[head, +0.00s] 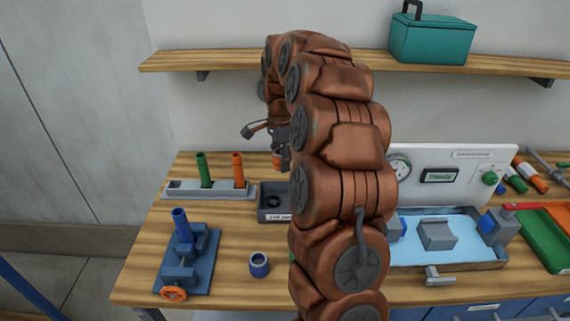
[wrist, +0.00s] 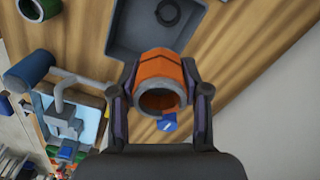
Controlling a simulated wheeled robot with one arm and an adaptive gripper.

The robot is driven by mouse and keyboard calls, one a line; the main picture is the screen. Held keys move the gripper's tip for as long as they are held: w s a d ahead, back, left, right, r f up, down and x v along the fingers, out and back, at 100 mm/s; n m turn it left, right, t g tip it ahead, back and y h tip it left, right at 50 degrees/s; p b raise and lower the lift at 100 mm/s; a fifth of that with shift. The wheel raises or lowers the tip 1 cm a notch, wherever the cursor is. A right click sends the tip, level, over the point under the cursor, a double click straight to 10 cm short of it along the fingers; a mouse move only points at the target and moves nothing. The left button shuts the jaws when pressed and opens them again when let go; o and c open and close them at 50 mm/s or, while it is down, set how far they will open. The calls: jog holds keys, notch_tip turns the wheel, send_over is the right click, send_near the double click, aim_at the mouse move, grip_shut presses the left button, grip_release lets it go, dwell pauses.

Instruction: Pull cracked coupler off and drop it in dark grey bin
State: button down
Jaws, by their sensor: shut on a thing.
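My gripper (wrist: 160,95) is shut on an orange coupler (wrist: 155,70) with a grey inner ring, its open end facing the wrist camera. In the head view my gripper (head: 281,158) is partly hidden by my arm, and a bit of the orange coupler (head: 277,160) shows there. The dark grey bin (head: 262,206) stands on the bench below my gripper, with a dark ring (head: 273,201) inside. The bin also shows in the wrist view (wrist: 135,27), beyond the coupler; the coupler appears held above the bench.
A tray (head: 190,190) with a green and an orange tube stands at the left. A blue clamp fixture (head: 185,255) and a blue ring (head: 259,265) are in front. A water basin (head: 455,238) and gauge panel (head: 450,165) stand at the right. A shelf (head: 220,61) runs above.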

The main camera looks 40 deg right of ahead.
jog(key=shift+s+d+m, duration=0.25)
jog(key=shift+d+m, duration=0.25)
jog(key=shift+f, duration=2.95)
jog(key=shift+c, duration=2.4)
grip_release()
jog(key=shift+r, duration=0.1)
notch_tip(320, 180, up, 11)
jog(key=shift+f, duration=0.1)
jog(key=shift+r, duration=0.55)
